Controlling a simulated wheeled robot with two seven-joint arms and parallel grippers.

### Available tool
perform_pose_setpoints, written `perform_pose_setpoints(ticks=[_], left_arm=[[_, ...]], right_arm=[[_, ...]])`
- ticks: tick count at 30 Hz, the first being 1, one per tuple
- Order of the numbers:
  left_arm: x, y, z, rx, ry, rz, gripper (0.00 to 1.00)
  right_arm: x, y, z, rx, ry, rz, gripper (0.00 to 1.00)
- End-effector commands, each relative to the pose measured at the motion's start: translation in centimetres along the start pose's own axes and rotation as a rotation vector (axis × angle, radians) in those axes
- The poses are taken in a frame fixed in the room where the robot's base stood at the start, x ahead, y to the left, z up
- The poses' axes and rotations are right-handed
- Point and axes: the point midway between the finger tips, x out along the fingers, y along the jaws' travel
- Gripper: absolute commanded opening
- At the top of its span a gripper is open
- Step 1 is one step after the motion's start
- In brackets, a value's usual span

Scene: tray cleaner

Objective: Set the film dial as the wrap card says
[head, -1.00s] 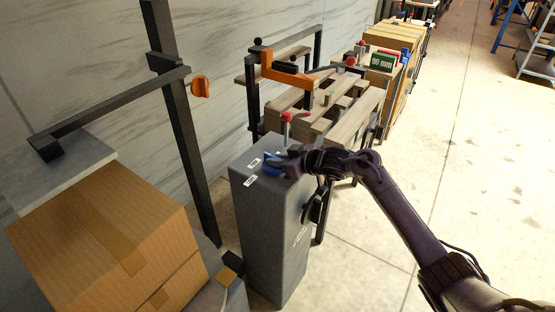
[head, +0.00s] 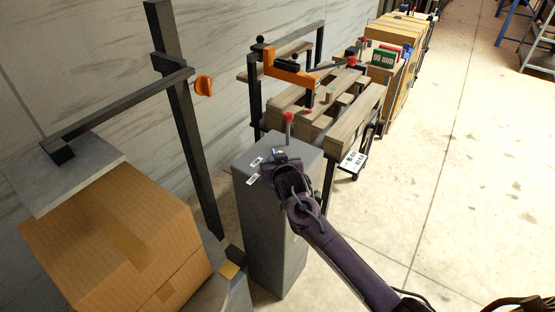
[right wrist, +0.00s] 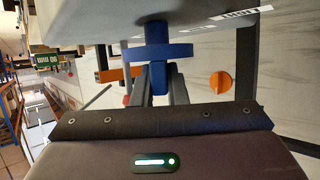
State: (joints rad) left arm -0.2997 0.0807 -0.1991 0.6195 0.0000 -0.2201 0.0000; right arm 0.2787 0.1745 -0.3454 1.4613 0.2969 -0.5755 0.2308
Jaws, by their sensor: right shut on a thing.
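The film dial is a blue knob (right wrist: 160,53) on top of the grey cabinet (head: 265,215). My right gripper (right wrist: 160,78) has its two fingers either side of the knob's grip and is shut on it. In the head view my right gripper (head: 278,163) covers nearly all of the dial, so its setting is hidden. A white card with black print (head: 352,160), possibly the wrap card, hangs by the wooden table, unreadable here. My left gripper is out of view.
A red-tipped lever (head: 289,118) stands behind the dial. A wooden slatted table (head: 350,125) and a green "90 mm" sign (head: 384,58) stand behind. The floor at right is clear.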

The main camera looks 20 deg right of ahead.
Motion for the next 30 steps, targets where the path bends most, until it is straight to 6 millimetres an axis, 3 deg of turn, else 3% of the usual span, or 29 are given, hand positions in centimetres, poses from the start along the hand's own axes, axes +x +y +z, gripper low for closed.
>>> perform_pose_setpoints(ticks=[12, 30], left_arm=[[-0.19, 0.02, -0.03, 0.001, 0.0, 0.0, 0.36], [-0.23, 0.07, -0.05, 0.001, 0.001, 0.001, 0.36]], right_arm=[[0.08, -0.51, -0.02, 0.094, 0.0, 0.224, 0.0], [0.11, -0.41, -0.01, 0.115, 0.002, 0.279, 0.0]])
